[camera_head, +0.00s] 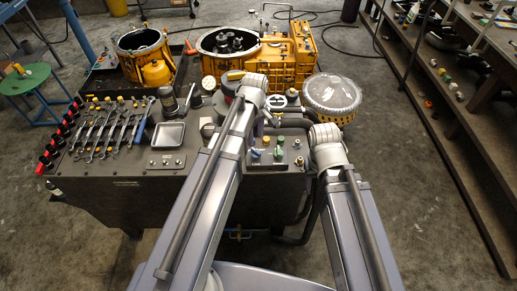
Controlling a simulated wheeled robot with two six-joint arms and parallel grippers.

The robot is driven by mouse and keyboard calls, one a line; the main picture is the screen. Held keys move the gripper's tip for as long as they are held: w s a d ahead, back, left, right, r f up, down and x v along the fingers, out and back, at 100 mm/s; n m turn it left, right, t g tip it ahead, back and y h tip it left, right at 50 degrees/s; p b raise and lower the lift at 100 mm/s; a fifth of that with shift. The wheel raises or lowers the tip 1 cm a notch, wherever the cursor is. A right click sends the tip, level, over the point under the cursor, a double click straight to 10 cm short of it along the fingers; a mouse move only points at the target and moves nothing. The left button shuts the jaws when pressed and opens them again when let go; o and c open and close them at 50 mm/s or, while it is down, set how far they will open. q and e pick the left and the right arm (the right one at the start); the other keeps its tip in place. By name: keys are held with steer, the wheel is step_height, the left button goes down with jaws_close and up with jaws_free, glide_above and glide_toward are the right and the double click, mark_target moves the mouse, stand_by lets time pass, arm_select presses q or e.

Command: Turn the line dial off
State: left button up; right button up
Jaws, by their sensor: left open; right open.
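A dark control panel (290,168) with small coloured knobs sits on the near right of the bench top. A green knob (279,153), a yellow knob (266,141) and a blue knob (255,154) show on it. I cannot tell which knob is the line dial or how it is set. My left arm passes just left of this panel and bends beyond it. My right arm bends at the panel's right side. No fingertips of either gripper show; the arm links hide that part.
Wrenches (113,127), a metal tray (168,135) and a small two-knob plate (166,162) lie at left. A round pressure gauge (208,83) stands mid-bench. Orange housings (273,70) stand behind. A clear-topped round vessel (332,92) is at right. Shelves (455,115) line the far right.

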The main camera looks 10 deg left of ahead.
mark_target(256, 150)
arm_select(q)
step_height(256, 150, down, 7)
steer(key=b, duration=0.7)
steer(key=shift+f, duration=0.2)
steer(key=shift+r, duration=0.1)
steer(key=shift+c, duration=0.3)
jaws_close()
